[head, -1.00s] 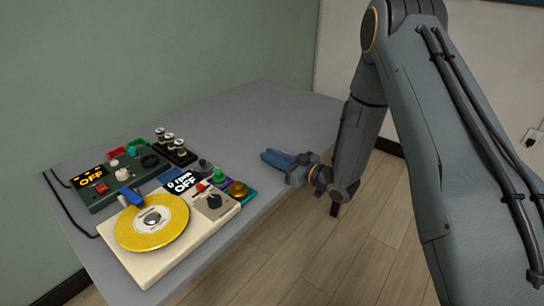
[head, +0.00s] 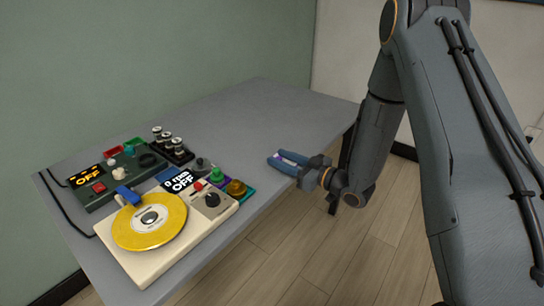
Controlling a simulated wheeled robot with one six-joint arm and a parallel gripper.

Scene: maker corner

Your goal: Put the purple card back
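My gripper (head: 277,161) has blue fingers and hangs over the table's right front edge, right of the devices. Its fingers are apart, with a small pale strip between them that I cannot make out. I see no card that I can name for sure. A small purple flat piece (head: 229,186) shows beside and under the green knob (head: 217,175), left of my gripper and apart from it. An amber knob (head: 236,188) on a teal base stands next to it.
A cream turntable (head: 150,262) with a yellow disc (head: 150,235) stands at the table's front left. A dark control box (head: 105,185) and a rack of several small cylinders (head: 172,150) stand behind it. The grey table (head: 255,110) is clear at the back right.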

